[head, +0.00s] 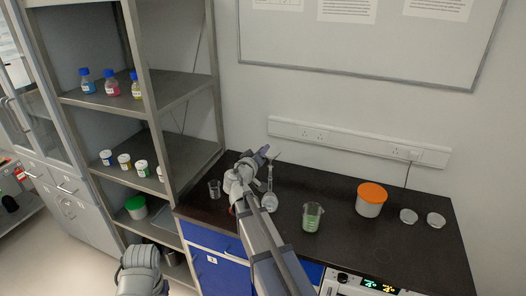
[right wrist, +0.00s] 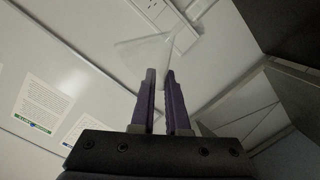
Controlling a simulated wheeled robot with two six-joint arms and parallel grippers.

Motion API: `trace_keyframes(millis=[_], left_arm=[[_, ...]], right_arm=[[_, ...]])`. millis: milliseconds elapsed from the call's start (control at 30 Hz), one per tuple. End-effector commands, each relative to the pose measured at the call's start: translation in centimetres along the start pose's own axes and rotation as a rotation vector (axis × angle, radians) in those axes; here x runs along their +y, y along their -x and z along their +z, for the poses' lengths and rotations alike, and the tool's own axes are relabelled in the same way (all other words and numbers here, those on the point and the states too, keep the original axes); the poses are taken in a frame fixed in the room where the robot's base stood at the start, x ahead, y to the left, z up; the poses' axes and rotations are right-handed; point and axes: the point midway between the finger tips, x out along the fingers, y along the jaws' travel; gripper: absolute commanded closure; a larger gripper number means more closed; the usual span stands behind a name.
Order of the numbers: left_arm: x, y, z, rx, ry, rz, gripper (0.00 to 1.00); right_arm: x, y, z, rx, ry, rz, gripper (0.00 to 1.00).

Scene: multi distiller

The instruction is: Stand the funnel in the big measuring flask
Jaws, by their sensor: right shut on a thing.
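The funnel is clear and faint; in the right wrist view its wide cone (right wrist: 145,58) shows just beyond the fingertips. In the head view the funnel (head: 273,155) is a faint shape beside the purple fingertips. My right gripper (head: 264,150) is shut on the funnel and holds it up above the bench; its fingers also show in the right wrist view (right wrist: 160,78). The big measuring flask (head: 270,201), clear with a long thin neck, stands upright on the bench, partly beside my right arm. The funnel appears near the top of the neck; I cannot tell whether they touch. My left gripper is not visible.
On the dark bench (head: 400,255) are a small beaker (head: 214,189), a beaker with green liquid (head: 312,218), an orange-lidded tub (head: 371,200) and two glass dishes (head: 409,216). A metal shelf (head: 150,90) with bottles and jars stands at the left. The bench's right front is clear.

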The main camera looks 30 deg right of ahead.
Motion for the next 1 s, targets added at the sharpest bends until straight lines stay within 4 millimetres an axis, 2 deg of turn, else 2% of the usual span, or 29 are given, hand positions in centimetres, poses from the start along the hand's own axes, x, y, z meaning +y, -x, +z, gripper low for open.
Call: trace_keyframes(millis=[1000], left_arm=[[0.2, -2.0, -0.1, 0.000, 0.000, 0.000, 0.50]], right_arm=[[-1.2, -0.2, 1.6, 0.000, 0.000, 0.000, 1.00]])
